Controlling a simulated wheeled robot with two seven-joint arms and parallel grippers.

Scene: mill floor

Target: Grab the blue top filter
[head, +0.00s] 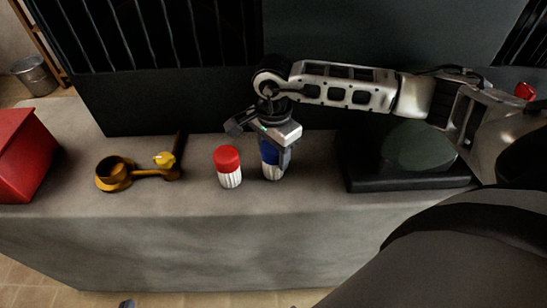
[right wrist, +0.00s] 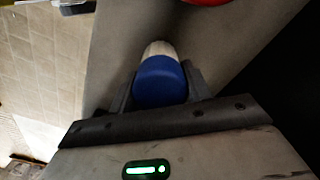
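The blue top filter (head: 271,160) stands upright on the grey counter, a blue cap over a white ribbed body. My right gripper (head: 277,150) reaches down over it, partly hiding the cap. In the right wrist view, the blue cap of the filter (right wrist: 161,82) sits between the two fingers of my right gripper (right wrist: 160,85), one on each side with no clear gap, so it looks shut on the cap. Only a small grey tip of what appears to be my left gripper (head: 127,303) shows at the bottom edge of the head view.
A red-capped filter (head: 229,166) stands close left of the blue one. Further left are an orange-brown fitting with a yellow knob (head: 115,174) and a red box (head: 22,155). A black tray-like block (head: 400,180) lies to the right. The counter's front strip is clear.

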